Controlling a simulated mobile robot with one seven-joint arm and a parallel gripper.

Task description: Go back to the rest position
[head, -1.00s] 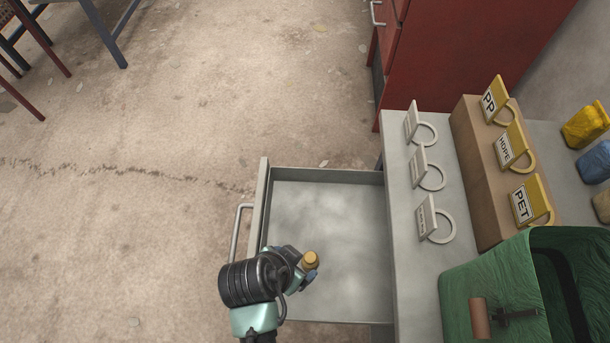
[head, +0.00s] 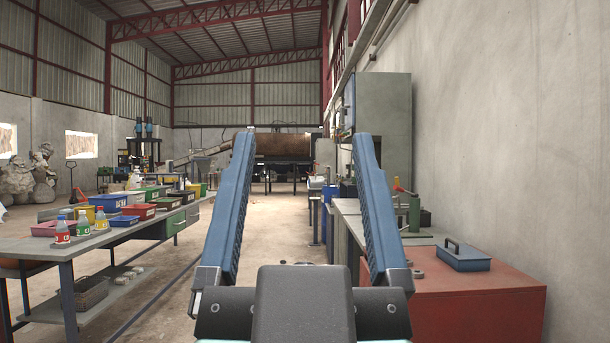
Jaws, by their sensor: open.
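My gripper (head: 303,138) fills the centre of the head view, close to the camera. Its two long blue fingers stand upright and wide apart, with dark ribbed inner faces. It is open, and I see nothing held between them. The fingers point up and away over the aisle, clear of the tables as far as I can tell. Part of the right-hand bench and the far end of the hall are hidden behind the gripper.
A grey table (head: 150,228) on the left carries coloured bins and several bottles (head: 62,230). On the right stand a red cabinet (head: 480,305) with a blue toolbox (head: 465,257) and a grey wall (head: 490,130). A brown drum (head: 285,143) lies far back. The aisle floor (head: 240,215) is clear.

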